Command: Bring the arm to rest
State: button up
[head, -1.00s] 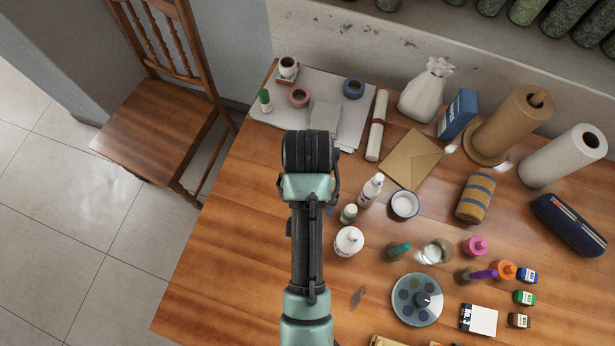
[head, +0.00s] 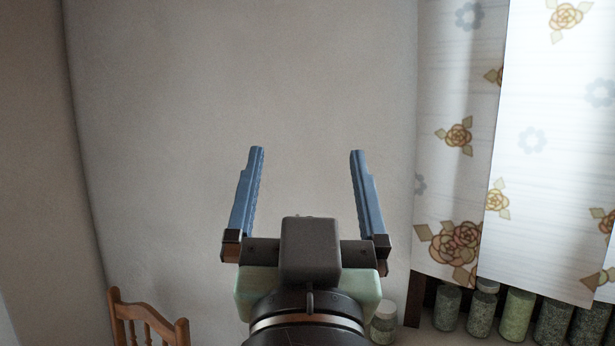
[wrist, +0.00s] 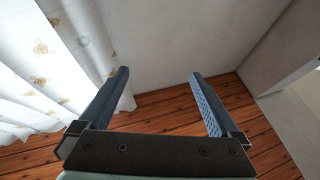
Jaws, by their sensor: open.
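My gripper (head: 308,190) is raised in the middle of the head view, its two blue fingers pointing up and spread wide apart. Nothing is between them. Behind the fingers is a bare pale wall (head: 240,80). In the wrist view my gripper (wrist: 158,85) also shows open and empty, in front of the wall and above a brown plank surface (wrist: 170,115). The fingers touch nothing that I can see.
A flowered curtain (head: 455,130) hangs on the right, also in the wrist view (wrist: 50,60) on the left. Several filled jars (head: 515,312) stand below it. A jar (head: 384,322) sits beside my wrist. A wooden chair back (head: 145,322) is at lower left.

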jog(key=s+r+t, duration=0.3)
jog(key=s+r, duration=0.4)
jog(key=r, duration=0.1)
jog(key=shift+s+r+t, duration=0.15)
jog(key=shift+s+t, duration=0.1)
jog(key=shift+t, duration=0.15)
dwell(0.4)
